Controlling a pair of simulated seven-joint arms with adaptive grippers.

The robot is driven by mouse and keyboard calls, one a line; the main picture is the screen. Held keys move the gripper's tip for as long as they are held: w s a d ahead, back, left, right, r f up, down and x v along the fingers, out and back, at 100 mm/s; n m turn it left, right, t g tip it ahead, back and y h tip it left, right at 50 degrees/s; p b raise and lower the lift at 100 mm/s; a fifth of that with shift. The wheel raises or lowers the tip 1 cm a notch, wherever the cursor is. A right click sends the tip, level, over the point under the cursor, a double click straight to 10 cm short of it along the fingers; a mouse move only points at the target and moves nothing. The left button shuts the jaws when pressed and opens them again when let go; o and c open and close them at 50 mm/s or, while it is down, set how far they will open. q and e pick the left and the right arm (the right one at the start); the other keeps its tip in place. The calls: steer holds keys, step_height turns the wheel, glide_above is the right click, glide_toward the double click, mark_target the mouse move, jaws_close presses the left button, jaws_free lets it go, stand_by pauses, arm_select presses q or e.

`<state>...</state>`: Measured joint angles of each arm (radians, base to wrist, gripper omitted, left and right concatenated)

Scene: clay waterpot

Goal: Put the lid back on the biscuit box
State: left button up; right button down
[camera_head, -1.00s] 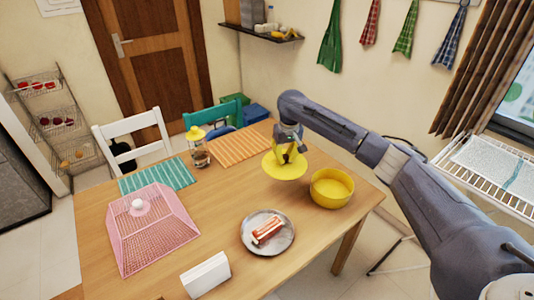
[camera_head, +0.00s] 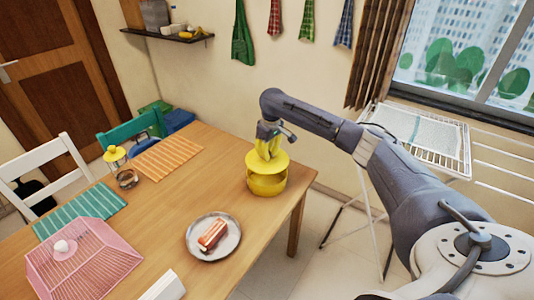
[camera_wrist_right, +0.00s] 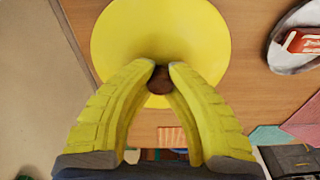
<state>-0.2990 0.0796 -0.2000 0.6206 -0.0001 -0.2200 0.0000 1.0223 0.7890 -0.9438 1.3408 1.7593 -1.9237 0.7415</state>
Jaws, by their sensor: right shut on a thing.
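The biscuit box (camera_head: 267,187) is a round yellow tin near the table's right edge in the head view. Its round yellow lid (camera_head: 281,162) is directly over the box and hides its opening. I cannot tell whether lid and rim touch. My right gripper (camera_head: 268,152) points down with its yellow fingers shut on the lid's knob. In the right wrist view the fingertips (camera_wrist_right: 161,72) close around the small brown knob (camera_wrist_right: 158,82), and the lid (camera_wrist_right: 160,22) fills the top middle. The box is hidden there. My left gripper is not in view.
A plate (camera_head: 226,247) with a red-and-white packet (camera_head: 212,235) lies in front of the box. A pink mesh cover (camera_head: 85,262), a yellow-topped jar (camera_head: 116,160) and placemats stand further left. A drying rack (camera_head: 425,140) is behind my right arm. The table's middle is clear.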

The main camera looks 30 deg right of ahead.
steer(key=shift+f, duration=2.95)
steer(key=shift+f, duration=0.15)
stand_by(0.5)
steer(key=c, duration=0.8)
jaws_free()
steer(key=shift+o, duration=0.2)
steer(key=shift+r, duration=3.45)
